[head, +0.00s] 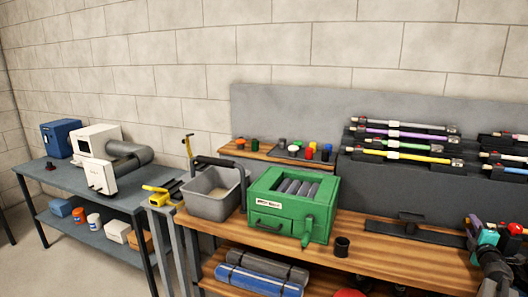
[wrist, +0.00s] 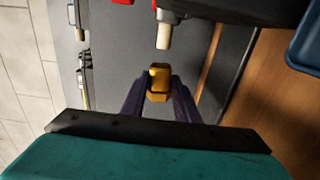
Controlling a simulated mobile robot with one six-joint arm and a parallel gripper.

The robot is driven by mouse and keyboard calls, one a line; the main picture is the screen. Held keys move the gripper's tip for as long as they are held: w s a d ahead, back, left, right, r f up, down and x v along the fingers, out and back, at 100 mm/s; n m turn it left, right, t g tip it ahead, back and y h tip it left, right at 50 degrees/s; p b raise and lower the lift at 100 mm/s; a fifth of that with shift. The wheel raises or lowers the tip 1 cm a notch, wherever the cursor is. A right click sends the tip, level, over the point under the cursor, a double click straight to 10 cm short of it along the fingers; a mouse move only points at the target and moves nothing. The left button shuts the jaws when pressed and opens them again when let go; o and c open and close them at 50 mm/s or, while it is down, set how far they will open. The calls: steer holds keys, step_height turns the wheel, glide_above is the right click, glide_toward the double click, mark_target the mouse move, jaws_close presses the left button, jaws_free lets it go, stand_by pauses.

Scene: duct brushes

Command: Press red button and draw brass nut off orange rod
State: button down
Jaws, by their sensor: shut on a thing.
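In the wrist view my gripper (wrist: 158,90) has its two dark purple fingers closed on the brass nut (wrist: 158,72), a gold-coloured piece. A pale cylindrical rod end (wrist: 164,36) points toward the nut from the top, with a visible gap between them. I cannot make out an orange rod. Red parts (wrist: 122,2) show at the top edge; I cannot tell whether one is the red button.
A rack (head: 400,170) holds several coloured rods above the wooden bench (head: 385,265). A green box with rollers (head: 292,205), a grey bin (head: 213,195), a black cup (head: 342,246) and a dark flat stand (head: 408,228) are on the bench. A blue tray edge (wrist: 306,48) shows right.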

steer(key=shift+r, duration=0.1)
steer(key=shift+w+a+r+p, duration=0.1)
steer(key=shift+a+r+p, duration=0.15)
steer(key=shift+r+p, duration=1.05)
steer(key=shift+w+a+r+p, duration=0.1)
steer(key=shift+a+r+p, duration=0.1)
steer(key=shift+r+p, duration=1.15)
steer(key=shift+w+a+r+p, duration=0.1)
steer(key=shift+a+r+p, duration=0.15)
steer(key=shift+r+p, duration=1.05)
steer(key=w+a+f+n+y, duration=0.15)
steer(key=a+n+y, duration=0.35)
steer(key=a, duration=1)
steer(key=w+a+f+n+y, duration=0.1)
steer(key=a+f+n+y, duration=0.15)
steer(key=a+y, duration=0.9)
steer(key=s+a+f+n+g+y, duration=0.1)
steer(key=s+a, duration=0.3)
steer(key=a, duration=0.6)
steer(key=s+a+n+g+y, duration=0.2)
steer(key=s+a+n+g, duration=0.1)
steer(key=a, duration=0.7)
steer(key=s+a+f+n+g+y, duration=0.1)
steer(key=s+a+n, duration=0.3)
steer(key=a, duration=0.6)
steer(key=shift+s+a+f+g+y, duration=0.3)
steer(key=shift+g+y, duration=0.25)
steer(key=shift+g, duration=0.05)
steer(key=shift+d, duration=0.1)
